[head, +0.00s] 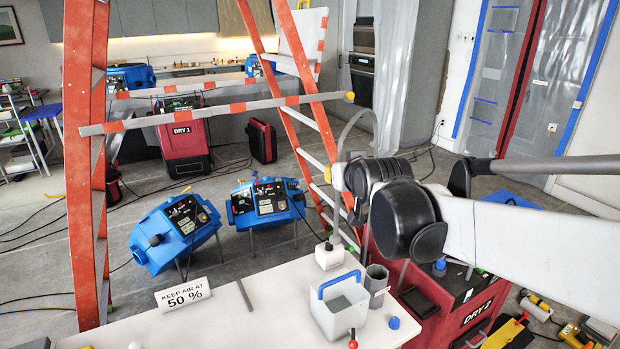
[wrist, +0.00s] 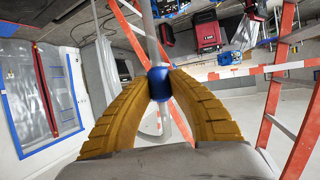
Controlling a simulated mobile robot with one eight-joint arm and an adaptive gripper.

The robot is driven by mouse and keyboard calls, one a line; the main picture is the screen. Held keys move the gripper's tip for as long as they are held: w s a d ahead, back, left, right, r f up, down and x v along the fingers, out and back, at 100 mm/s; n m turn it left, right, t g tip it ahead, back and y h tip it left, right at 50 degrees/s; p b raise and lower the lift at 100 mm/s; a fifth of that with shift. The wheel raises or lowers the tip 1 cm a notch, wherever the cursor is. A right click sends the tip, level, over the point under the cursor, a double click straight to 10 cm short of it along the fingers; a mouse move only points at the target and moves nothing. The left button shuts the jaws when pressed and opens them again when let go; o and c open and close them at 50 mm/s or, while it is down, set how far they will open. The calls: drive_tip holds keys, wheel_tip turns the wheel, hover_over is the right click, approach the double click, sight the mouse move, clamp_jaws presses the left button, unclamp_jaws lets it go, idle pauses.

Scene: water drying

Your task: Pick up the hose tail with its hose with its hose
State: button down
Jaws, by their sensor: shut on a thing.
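In the wrist view, my gripper (wrist: 160,86) has its two ribbed yellow fingers closed from both sides on a round blue piece, which I take to be the hose tail (wrist: 159,80). A grey hose (wrist: 151,38) runs from it toward the top of the picture, and a pale tube-like length shows below it between the fingers. In the head view, a thin grey hose (head: 352,122) arches above the end of my arm. My fingers and the blue piece are hidden or not clear there.
An orange stepladder (head: 82,160) stands close at left, its grey bar crossing the view. A white table (head: 262,292) holds a grey caddy (head: 338,305), a grey cup (head: 376,285), a blue cap (head: 394,323) and a "50 %" sign (head: 183,295). Blue machines (head: 175,232) and a red dryer (head: 440,300) stand around.

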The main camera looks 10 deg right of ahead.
drive_tip(key=shift+r, duration=0.3)
wheel_tip(320, 180, up, 9)
drive_tip(key=p, duration=0.7)
drive_tip(key=shift+p, duration=0.4)
drive_tip(key=shift+f, duration=0.1)
